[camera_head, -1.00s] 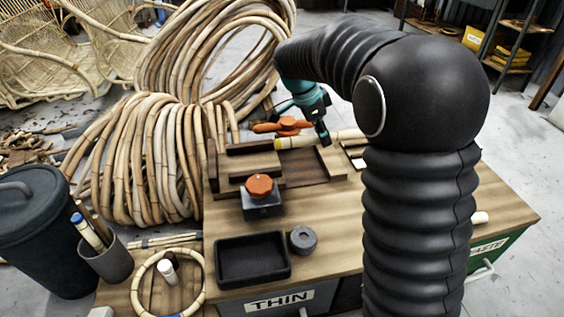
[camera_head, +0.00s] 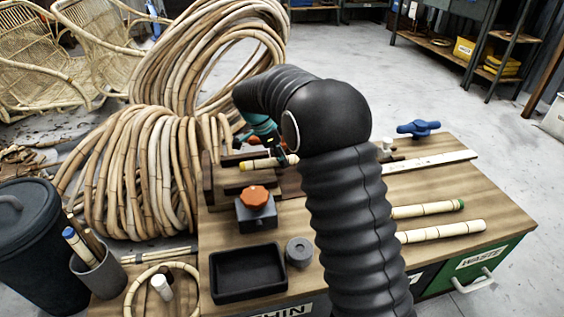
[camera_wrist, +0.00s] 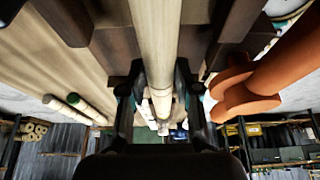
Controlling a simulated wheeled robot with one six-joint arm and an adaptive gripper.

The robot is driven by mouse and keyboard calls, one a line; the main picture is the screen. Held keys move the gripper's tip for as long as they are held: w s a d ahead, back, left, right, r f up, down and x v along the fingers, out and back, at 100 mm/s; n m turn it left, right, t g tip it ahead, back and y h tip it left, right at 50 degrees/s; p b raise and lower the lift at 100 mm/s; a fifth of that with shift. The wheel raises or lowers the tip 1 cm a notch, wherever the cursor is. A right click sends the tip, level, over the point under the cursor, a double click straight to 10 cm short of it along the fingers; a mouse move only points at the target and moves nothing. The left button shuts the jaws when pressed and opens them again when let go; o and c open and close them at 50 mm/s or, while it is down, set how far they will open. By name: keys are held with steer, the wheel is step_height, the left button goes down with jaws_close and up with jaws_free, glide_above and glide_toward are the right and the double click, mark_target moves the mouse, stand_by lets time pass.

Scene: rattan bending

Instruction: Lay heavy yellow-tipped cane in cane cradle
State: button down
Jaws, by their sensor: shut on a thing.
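The yellow-tipped cane (camera_head: 262,163) is a short pale length with a yellow left end. My gripper (camera_head: 284,154) is shut on it. In the wrist view the cane (camera_wrist: 156,28) runs lengthwise between my two fingers (camera_wrist: 155,88). The cane cradle (camera_head: 235,184) is dark brown wood at the back left of the bench. The cane lies across it in the head view; I cannot tell whether it touches. In the wrist view dark cradle blocks (camera_wrist: 232,22) stand on both sides of the cane. My arm hides the cradle's right part.
An orange-knobbed clamp block (camera_head: 257,208), a black tray (camera_head: 247,273) and a grey round weight (camera_head: 299,252) stand in front. Two canes (camera_head: 427,210) lie at right, one green-tipped. An orange-handled thing (camera_wrist: 245,88) is close beside my gripper.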

steer(key=shift+f, duration=0.75)
steer(key=shift+f, duration=0.1)
steer(key=c, duration=0.8)
jaws_free()
steer(key=p+v, duration=0.1)
steer(key=v, duration=1)
steer(key=shift+r+p, duration=0.2)
steer(key=shift+p, duration=0.2)
steer(key=shift+s+a+r, duration=0.1)
steer(key=shift+r, duration=0.35)
